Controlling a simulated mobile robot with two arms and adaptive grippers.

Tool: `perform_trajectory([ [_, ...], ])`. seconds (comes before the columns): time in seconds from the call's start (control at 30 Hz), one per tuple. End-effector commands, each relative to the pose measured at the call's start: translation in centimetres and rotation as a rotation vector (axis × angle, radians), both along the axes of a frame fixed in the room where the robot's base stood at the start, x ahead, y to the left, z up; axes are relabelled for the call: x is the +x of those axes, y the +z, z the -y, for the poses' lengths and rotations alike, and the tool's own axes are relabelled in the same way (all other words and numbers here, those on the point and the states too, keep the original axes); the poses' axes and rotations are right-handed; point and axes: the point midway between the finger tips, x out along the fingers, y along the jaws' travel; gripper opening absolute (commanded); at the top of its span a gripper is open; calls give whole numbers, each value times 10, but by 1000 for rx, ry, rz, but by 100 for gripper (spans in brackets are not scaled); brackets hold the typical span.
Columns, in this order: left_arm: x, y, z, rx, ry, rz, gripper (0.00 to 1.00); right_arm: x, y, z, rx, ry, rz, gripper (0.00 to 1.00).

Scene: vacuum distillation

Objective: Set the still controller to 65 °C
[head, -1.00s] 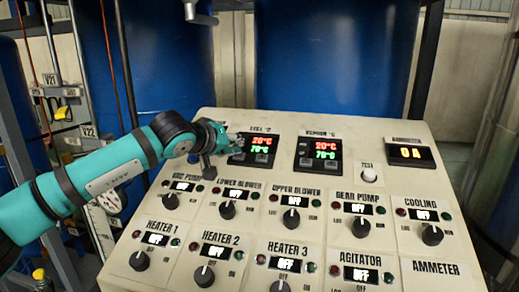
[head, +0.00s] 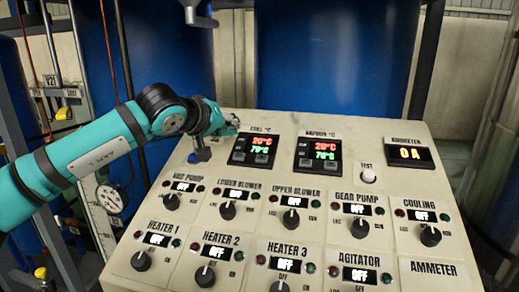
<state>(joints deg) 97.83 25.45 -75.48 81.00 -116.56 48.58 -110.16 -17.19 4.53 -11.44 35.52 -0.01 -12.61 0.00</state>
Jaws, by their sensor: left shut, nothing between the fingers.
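The still controller (head: 253,151) is the left of two black displays at the top of the sloped beige panel. It reads 20 °C in red above 70 °C in green. The vapour controller (head: 318,155) to the right also reads 20 °C over 70 °C. My right gripper is not in view.
The panel (head: 150,205) carries several black knobs and OFF displays below the controllers. Blue tanks (head: 330,55) stand behind.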

Motion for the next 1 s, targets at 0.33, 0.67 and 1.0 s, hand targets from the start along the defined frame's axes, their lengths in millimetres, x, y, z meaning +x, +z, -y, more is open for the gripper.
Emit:
perform_trajectory([
  [0.33, 0, 0, 0, 0, 0, 0, 0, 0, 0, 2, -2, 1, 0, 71],
  [0.67, 0, 0, 0, 0, 0, 0, 0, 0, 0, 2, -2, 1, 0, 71],
  [1.0, 0, 0, 0, 0, 0, 0, 0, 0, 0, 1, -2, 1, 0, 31],
])
